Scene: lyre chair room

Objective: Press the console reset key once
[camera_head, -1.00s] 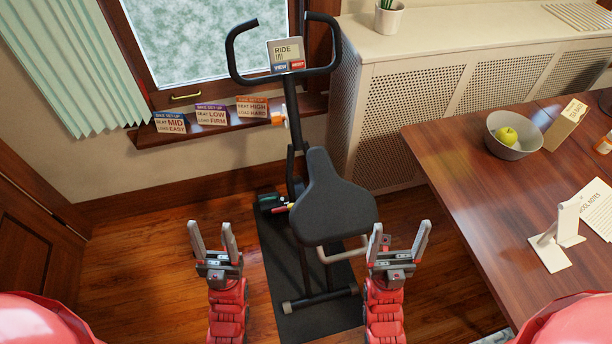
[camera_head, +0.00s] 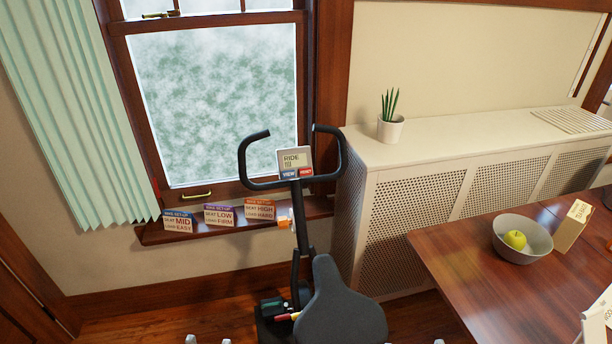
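The bike console (camera_head: 294,160) stands between the handlebars, with a grey screen reading "RIDE". Below the screen are a blue VIEW key (camera_head: 288,174) and, to its right, the red reset key (camera_head: 305,172). Both keys are unobstructed. My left gripper (camera_head: 208,341) shows only as two separated fingertips at the bottom edge, open and empty. My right gripper (camera_head: 438,341) shows only one small fingertip at the bottom edge. Its fingers were apart in the earlier view. Both grippers are well below the console in the picture and touch nothing visible.
The black handlebars (camera_head: 257,184) curve around both sides of the console, and the seat (camera_head: 340,308) stands in front. Three set-up cards (camera_head: 219,215) stand on the windowsill. A radiator cover (camera_head: 420,160) and a wooden table (camera_head: 480,270) with a bowl (camera_head: 521,252) are on the right.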

